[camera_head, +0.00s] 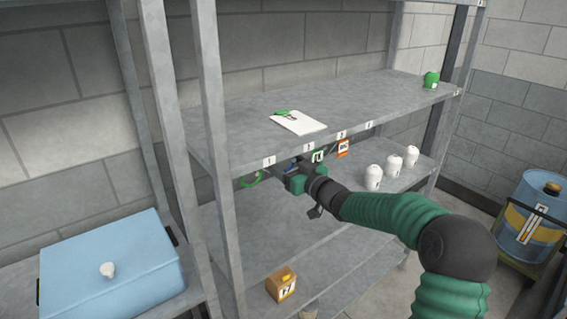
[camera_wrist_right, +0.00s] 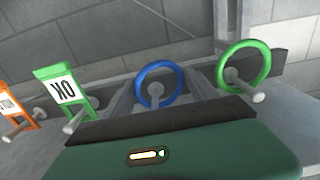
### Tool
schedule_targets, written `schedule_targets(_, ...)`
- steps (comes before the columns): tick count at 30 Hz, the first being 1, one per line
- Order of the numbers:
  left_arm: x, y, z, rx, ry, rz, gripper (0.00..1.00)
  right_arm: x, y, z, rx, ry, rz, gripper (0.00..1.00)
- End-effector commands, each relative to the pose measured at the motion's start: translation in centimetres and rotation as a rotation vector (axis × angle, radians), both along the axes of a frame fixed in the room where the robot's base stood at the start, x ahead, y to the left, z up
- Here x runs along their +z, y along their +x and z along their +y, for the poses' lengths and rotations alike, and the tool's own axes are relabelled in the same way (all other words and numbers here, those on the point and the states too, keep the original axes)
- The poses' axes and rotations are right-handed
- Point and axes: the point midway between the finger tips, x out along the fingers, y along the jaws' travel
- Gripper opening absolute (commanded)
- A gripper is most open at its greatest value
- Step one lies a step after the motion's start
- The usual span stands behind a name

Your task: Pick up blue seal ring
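The blue seal ring (camera_wrist_right: 160,66) hangs on a pale peg in the right wrist view, near the picture's middle. My right gripper (camera_wrist_right: 166,82) has a grey finger on each side of the ring, spread apart; I cannot tell whether they touch it. My left gripper is not in view.
A green ring (camera_wrist_right: 268,65) hangs on the peg to the right. A green tag (camera_wrist_right: 62,90) and an orange tag (camera_wrist_right: 14,104) hang to the left. White bottles (camera_head: 394,165) stand on the shelf to the right. The upper board (camera_head: 230,130) is close above my gripper.

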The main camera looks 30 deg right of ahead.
Motion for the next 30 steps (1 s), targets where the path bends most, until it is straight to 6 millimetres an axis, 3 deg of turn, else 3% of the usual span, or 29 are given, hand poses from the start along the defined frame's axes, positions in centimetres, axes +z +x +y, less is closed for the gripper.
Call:
schedule_targets(2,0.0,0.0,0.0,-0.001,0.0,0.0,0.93,-0.1,0.0,-0.2,-0.001,0.001,0.0,0.54)
schedule_targets(12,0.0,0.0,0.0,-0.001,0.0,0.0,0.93,-0.1,-0.1,-0.1,-0.005,0.001,0.003,0.1)
schedule_targets(20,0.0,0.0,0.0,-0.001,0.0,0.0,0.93,0.1,-0.1,-0.1,-0.003,0.001,0.001,0.09)
schedule_targets(26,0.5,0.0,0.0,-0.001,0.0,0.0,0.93,1.9,0.0,-0.1,-0.003,-0.002,-0.002,0.09)
schedule_targets(30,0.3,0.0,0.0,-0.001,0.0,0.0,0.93,1.5,-2.9,-0.3,-0.005,-0.002,0.003,0.09)
